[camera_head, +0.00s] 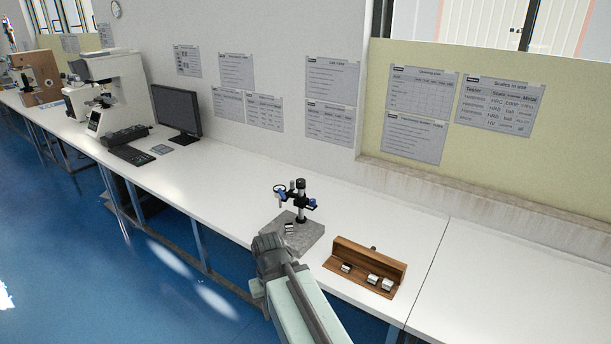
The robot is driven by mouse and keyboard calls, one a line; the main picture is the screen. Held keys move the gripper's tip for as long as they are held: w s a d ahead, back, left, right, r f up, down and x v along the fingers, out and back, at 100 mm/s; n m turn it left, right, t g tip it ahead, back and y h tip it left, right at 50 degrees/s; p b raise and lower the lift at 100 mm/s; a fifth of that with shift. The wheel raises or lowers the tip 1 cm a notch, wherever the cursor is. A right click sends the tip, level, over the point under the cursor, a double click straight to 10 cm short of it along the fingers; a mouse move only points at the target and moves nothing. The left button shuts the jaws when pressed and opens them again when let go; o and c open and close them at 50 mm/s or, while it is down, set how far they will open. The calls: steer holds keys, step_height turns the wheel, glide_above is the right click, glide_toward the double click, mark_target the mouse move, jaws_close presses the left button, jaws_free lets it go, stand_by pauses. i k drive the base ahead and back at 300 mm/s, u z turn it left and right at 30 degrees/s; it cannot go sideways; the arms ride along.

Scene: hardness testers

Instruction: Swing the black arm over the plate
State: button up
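A grey stone plate (308,238) lies on the white bench. A stand with a black upright column (300,190) rises at its back. A thin black arm (291,191) crosses the column, with blue clamps and a small round dial (279,189) at its left end. The dial appears above the plate's back-left edge; I cannot tell if it is over the plate. A shiny metal block (290,228) sits on the plate. My gripper (268,243) is in front of the plate's left front part and hides some of it. Its fingertips are not clear, and I see nothing held.
A wooden box (368,262) with several metal blocks stands right of the plate. A monitor (177,109), keyboard (132,155) and white tester (118,85) are farther left. The bench between monitor and plate is clear. A notice wall runs behind.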

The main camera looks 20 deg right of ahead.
mark_target(290, 193)
steer(key=u, duration=0.15)
steer(key=i, duration=1.15)
steer(key=u, duration=0.95)
